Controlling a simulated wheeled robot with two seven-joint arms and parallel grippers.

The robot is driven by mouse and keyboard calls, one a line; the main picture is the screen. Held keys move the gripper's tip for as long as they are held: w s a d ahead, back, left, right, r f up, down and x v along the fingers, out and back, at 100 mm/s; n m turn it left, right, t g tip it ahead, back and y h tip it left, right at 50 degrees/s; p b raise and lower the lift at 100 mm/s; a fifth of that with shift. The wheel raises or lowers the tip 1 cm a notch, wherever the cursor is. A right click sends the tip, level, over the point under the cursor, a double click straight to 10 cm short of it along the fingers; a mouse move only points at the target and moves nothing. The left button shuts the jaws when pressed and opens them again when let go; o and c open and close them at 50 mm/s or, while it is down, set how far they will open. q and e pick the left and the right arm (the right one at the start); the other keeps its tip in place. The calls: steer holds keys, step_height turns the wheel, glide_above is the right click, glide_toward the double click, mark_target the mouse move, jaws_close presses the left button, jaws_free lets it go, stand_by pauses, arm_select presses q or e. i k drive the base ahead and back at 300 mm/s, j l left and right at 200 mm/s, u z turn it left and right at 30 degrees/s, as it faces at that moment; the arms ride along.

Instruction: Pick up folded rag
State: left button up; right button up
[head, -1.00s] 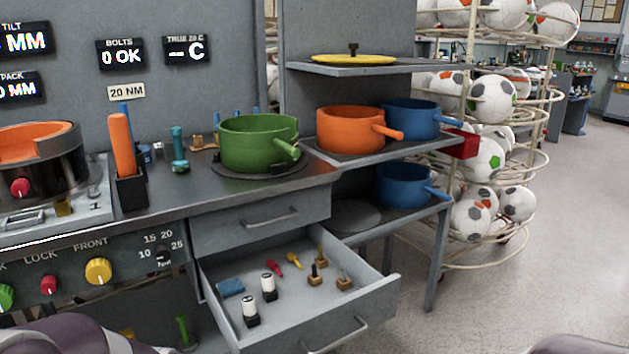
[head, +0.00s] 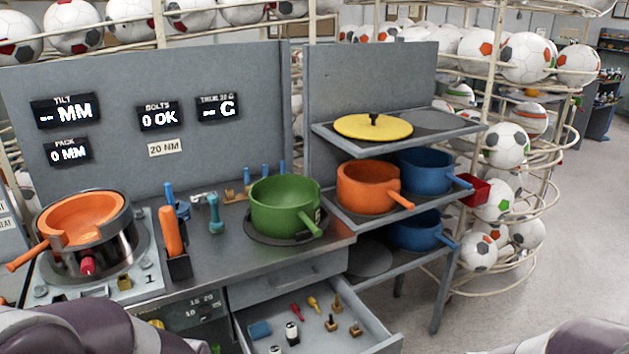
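The folded rag looks to be the small blue folded piece (head: 260,330) at the left of the open lower drawer (head: 372,322). It lies flat next to black-and-white cylinders (head: 291,333). Neither gripper shows in the head view. Only purple-grey parts of my arms show along the bottom edge, at the left and at the right. Nothing touches the rag.
The drawer also holds red and yellow small tools and several wooden-based pieces (head: 331,323). The closed drawer (head: 290,278) sits above it. A green pot (head: 285,206) stands on the bench. Shelves with orange (head: 368,187) and blue pots stand to the right.

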mark_target(261, 329)
steer(key=i+j+z, duration=0.35)
steer(key=i, duration=0.2)
steer(key=i+j+z, duration=0.3)
steer(key=i, duration=0.2)
